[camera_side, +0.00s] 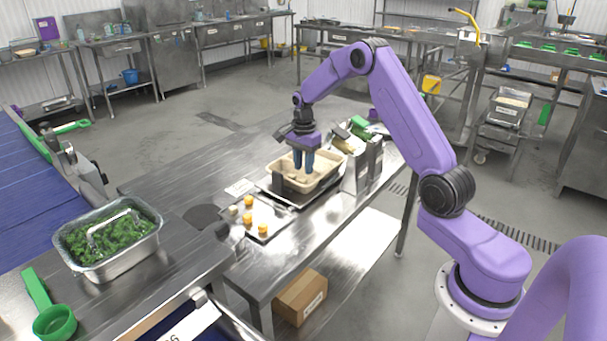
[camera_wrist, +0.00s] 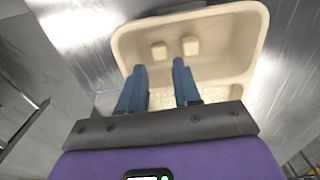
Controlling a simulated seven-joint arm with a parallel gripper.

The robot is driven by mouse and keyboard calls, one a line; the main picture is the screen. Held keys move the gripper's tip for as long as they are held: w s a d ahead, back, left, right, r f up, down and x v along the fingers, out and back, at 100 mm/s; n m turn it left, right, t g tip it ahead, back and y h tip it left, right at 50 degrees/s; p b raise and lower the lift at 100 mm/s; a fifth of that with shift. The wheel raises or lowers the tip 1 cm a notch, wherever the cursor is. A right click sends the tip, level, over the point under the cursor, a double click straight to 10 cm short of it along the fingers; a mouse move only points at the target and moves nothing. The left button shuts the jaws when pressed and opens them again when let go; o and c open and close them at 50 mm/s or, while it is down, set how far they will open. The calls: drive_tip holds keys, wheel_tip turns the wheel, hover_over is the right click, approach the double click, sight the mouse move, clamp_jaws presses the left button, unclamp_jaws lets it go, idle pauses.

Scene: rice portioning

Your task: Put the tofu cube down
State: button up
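A beige tray (camera_side: 325,183) sits on the steel table; in the wrist view the beige tray (camera_wrist: 122,45) has more than one compartment. Two pale tofu cubes, a left one (camera_wrist: 158,49) and a right one (camera_wrist: 190,46), lie on the floor of its large compartment, apart from each other. My gripper (camera_wrist: 159,65) points down into the tray, blue fingers spread, with nothing seen held between them. The left cube appears just beyond the gap between the fingertips. In the side view my gripper (camera_side: 303,172) is over the tray, and its fingertips are partly hidden.
A small flat tray (camera_side: 270,232) with several orange and pale pieces lies left of the beige tray. Metal bins (camera_side: 363,165) stand close on its right. A steel pan of greens (camera_side: 110,240) and a green scoop (camera_side: 55,322) are at the front left.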

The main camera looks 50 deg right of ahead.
sight(304, 179)
wheel_tip(304, 179, up, 8)
drive_tip(key=s+a+r+n, duration=0.2)
drive_tip(key=s+a+n, duration=0.45)
drive_tip(key=a, duration=0.35)
drive_tip(key=s+a+r+n, duration=0.2)
drive_tip(key=s+a+n, duration=0.45)
drive_tip(key=a, duration=0.45)
drive_tip(key=s+a+f+n, duration=0.1)
drive_tip(key=s+a+n, duration=0.1)
drive_tip(key=s+n, duration=1.5)
drive_tip(key=s, duration=0.8)
drive_tip(key=shift+s+n, duration=0.3)
